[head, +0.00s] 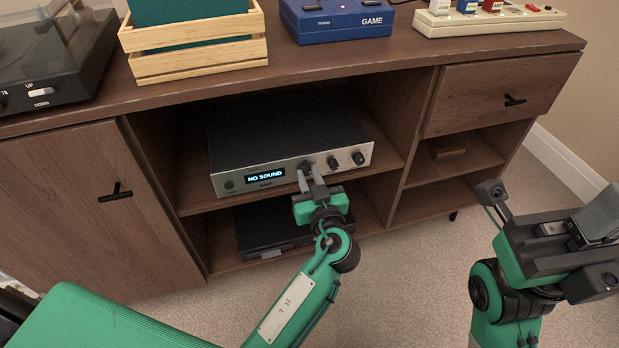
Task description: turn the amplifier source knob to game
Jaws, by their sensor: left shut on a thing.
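The amplifier (232,184) is a silver-fronted black unit on the upper shelf of the cabinet's open middle bay. Its display (265,176) reads "NO SOUND". Dark knobs sit on the right part of its front. My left gripper (309,171) is at the leftmost of these, the source knob (304,166), with its fingers shut on it. The fingers partly hide that knob. Two other knobs, the middle one (333,163) and the rightmost one (358,158), are clear of the fingers. My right gripper (545,225) is off to the right, away from the amplifier; its finger opening is unclear.
A blue box marked "GAME" (345,28), a wooden crate (195,62), a turntable (50,55) and a power strip (490,20) stand on the cabinet top. A black device (262,232) sits below the amplifier. The shelf edge runs just under the amplifier. The carpet in front is clear.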

